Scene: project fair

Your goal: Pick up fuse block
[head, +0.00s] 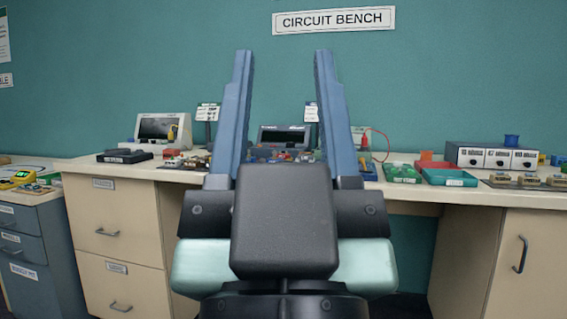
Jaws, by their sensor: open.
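My gripper (283,58) is in the foreground, pointing up, with its two long blue fingers wide apart and nothing between them. The circuit bench (114,168) stands beyond it against the teal wall. I cannot tell which thing on the bench is the fuse block. Small coloured parts show between the fingers, too small to name, and red and white parts (172,155) lie left of them. On the right are tan-topped blocks on a dark mat (527,178). My fingers and wrist hide part of the bench top.
A screen unit (157,128) stands on the left of the bench. Green (401,173) and red-and-teal trays (446,174) and a meter box (490,156) stand on the right. Drawers (113,218) and a cupboard (528,262) are below. A lower blue-grey cabinet (30,250) is at far left.

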